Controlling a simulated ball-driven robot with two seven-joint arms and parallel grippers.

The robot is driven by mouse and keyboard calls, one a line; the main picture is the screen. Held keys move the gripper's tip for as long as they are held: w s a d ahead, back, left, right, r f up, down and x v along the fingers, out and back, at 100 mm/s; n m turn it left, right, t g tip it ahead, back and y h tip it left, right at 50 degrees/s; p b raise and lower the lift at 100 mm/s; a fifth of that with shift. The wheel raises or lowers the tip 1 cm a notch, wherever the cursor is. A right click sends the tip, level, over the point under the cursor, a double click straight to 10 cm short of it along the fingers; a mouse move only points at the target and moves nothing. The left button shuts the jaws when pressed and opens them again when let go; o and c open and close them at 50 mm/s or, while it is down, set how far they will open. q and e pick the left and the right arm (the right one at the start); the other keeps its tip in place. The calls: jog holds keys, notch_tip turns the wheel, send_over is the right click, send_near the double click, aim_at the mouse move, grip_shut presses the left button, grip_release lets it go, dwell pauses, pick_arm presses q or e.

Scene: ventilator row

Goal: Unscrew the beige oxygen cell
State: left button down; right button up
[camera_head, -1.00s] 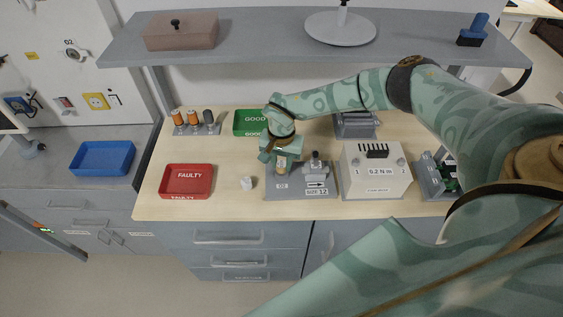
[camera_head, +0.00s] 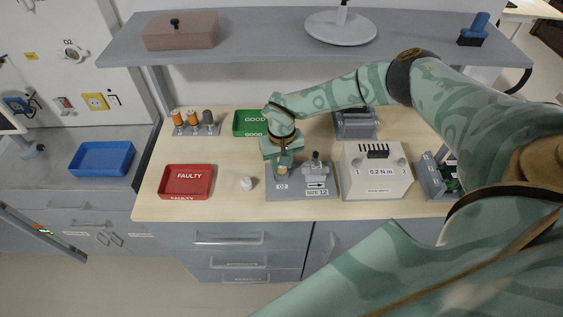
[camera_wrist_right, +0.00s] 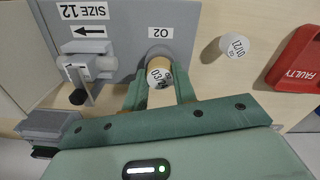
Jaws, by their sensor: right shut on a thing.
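The beige oxygen cell (camera_head: 283,169) stands upright in the grey fixture (camera_head: 269,190) marked O2, on the wooden bench. Its round, labelled top shows in the right wrist view (camera_wrist_right: 158,76). My right gripper (camera_wrist_right: 160,88) comes down from above and is shut on the beige oxygen cell, one green finger on each side. In the head view, my right gripper (camera_head: 281,162) partly hides the cell. I cannot see the cell's thread. My left gripper is in neither view.
A small white cylinder (camera_head: 246,184) stands left of the fixture, near the red FAULTY tray (camera_head: 187,194). The green GOOD tray (camera_head: 243,121) lies behind. A clamp (camera_head: 316,165) sits on the fixture's right side. The 0.2 N m box (camera_head: 377,178) stands further right.

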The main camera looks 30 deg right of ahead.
dwell(0.3)
jog(key=shift+n, duration=1.2)
jog(key=n, duration=0.3)
jog(key=o, duration=0.8)
jog(key=shift+r, duration=0.1)
